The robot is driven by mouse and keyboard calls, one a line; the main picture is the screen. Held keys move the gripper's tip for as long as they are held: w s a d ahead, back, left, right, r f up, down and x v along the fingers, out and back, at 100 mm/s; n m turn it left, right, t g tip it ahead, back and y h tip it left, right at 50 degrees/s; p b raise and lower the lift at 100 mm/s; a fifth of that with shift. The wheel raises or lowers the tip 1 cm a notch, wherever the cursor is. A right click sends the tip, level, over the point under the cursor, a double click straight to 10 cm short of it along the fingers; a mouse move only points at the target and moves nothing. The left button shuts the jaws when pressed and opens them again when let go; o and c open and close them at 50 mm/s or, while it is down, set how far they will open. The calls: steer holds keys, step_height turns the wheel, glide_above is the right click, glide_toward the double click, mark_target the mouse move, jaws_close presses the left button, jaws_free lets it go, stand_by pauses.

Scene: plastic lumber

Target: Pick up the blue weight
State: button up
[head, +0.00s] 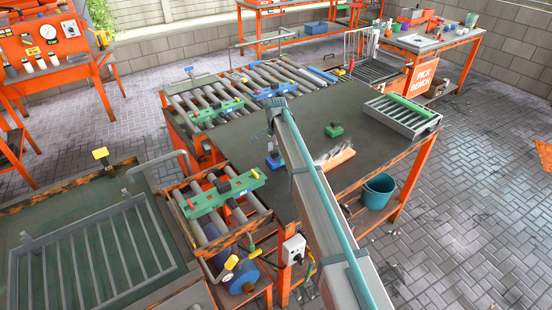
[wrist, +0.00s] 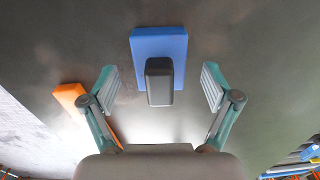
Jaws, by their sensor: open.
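The blue weight (wrist: 172,42) is a flat blue block with a dark grey handle, lying on the dark table top. In the head view the blue weight (head: 274,162) is near the table's left side, partly hidden by my arm. My gripper (wrist: 159,88) is open, with one finger on each side of the handle in the wrist picture. The fingers show clear gaps to the handle, and nothing is held. Their height above the weight is hard to judge. In the head view my arm hides most of the gripper.
An orange brush-like thing (head: 337,158) lies right of my arm; its orange part (wrist: 70,96) shows at left in the wrist view. A green weight (head: 334,130) sits farther back. A roller tray (head: 403,116) stands at the table's right; roller conveyors (head: 215,200) border its left.

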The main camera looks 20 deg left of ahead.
step_height(320, 180, down, 2)
steer(key=shift+r, duration=0.1)
jaws_close()
stand_by(0.5)
